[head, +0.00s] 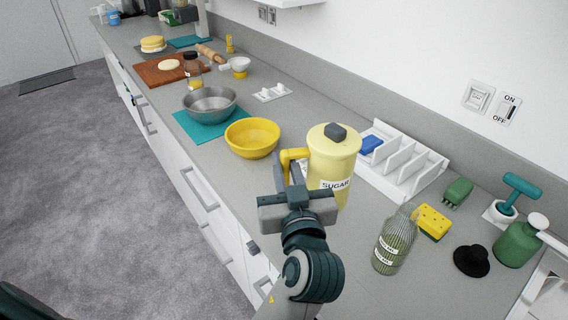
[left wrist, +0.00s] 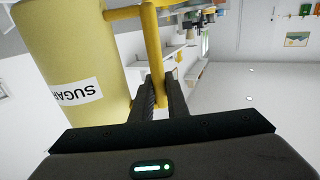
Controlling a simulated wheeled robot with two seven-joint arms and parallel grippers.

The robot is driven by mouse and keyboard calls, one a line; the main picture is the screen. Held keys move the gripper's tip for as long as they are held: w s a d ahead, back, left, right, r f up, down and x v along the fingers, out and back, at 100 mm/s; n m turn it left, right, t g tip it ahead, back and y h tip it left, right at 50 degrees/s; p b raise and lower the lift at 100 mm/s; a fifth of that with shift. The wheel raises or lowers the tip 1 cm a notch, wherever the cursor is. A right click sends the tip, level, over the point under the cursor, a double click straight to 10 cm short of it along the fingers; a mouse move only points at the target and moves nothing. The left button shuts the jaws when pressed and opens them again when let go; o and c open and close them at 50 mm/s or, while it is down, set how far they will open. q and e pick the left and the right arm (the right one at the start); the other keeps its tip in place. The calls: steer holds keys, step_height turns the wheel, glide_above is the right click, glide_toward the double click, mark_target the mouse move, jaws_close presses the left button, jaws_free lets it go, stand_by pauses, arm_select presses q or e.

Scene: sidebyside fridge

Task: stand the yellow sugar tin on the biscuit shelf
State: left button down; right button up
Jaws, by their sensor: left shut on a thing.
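The yellow sugar tin (head: 332,168) is a pale yellow cylinder with a dark knob on its lid, a white "SUGAR" label and a yellow side handle (head: 292,155). It stands upright in the head view, over the counter's middle. My left gripper (head: 288,174) is shut on the handle, at the tin's left side. In the left wrist view the tin (left wrist: 70,45) fills the left, and the handle (left wrist: 153,45) runs down between the gripper's fingers (left wrist: 160,88). I cannot tell whether the tin's base touches the counter. I cannot make out the biscuit shelf. My right gripper is not in view.
A yellow bowl (head: 252,138) stands left of the tin, and a white divided rack (head: 405,168) stands behind it. A glass bottle (head: 394,240), a sponge (head: 434,222) and a black hat-shaped thing (head: 471,261) stand to the right. Open floor (head: 90,190) lies left of the counter.

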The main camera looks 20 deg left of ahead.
arm_select(q)
steer(key=shift+w, duration=0.1)
stand_by(0.3)
steer(key=shift+w+f+m+t+h, duration=0.3)
steer(key=shift+w+f+m+h, duration=0.1)
steer(key=shift+f+h, duration=0.2)
steer(key=f+m+h, duration=0.1)
steer(key=w+f+m+t+h, duration=0.1)
steer(key=f+h, duration=0.1)
steer(key=w+f+m+t+h, duration=0.1)
steer(key=f+h, duration=0.1)
steer(key=shift+a+f+m, duration=0.1)
steer(key=shift+a+m, duration=0.1)
steer(key=shift+m, duration=0.1)
steer(key=shift+s+a+f+m+h, duration=0.1)
steer(key=shift+f+m+h, duration=0.4)
steer(key=shift+h, duration=0.35)
steer(key=shift+s+a+f+m+h, duration=0.1)
steer(key=shift+f+m+h, duration=0.4)
steer(key=shift+h, duration=0.35)
steer(key=shift+d, duration=0.1)
steer(key=shift+s, duration=0.1)
